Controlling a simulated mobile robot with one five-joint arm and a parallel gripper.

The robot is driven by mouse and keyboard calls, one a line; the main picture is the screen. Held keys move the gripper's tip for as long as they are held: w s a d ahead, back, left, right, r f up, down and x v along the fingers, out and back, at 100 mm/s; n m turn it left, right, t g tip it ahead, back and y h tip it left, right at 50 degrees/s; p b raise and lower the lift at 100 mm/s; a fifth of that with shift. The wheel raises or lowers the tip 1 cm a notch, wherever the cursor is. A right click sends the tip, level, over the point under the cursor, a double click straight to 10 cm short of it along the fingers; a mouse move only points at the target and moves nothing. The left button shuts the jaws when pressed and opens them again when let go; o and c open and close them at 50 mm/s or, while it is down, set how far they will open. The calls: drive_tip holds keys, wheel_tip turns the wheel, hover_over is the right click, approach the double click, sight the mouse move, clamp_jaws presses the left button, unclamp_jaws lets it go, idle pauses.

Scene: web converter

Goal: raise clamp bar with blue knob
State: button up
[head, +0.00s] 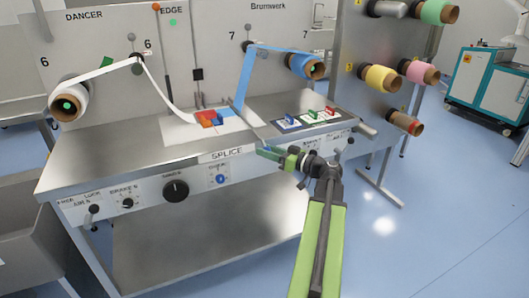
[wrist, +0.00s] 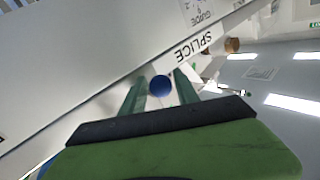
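The clamp bar (head: 248,121) is a thin grey bar running across the splice table towards its front edge, and looks lowered. The blue knob (wrist: 160,86) shows as a round ball between my fingers in the wrist view. In the head view it is mostly hidden by my gripper. My gripper (head: 268,150) is at the table's front edge, near the bar's front end. In the wrist view my gripper (wrist: 161,88) has its two green fingers apart, one on each side of the knob, with small gaps visible. I cannot tell how deep the knob sits between them.
A blue web (head: 243,78) comes down beside the bar. Small tabbed cards (head: 287,124) lie to the right. The front panel has a black dial (head: 175,191).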

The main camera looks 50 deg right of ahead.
drive_tip(key=shift+w+a, duration=0.1)
drive_tip(key=shift+w, duration=0.2)
clamp_jaws()
idle(1.2)
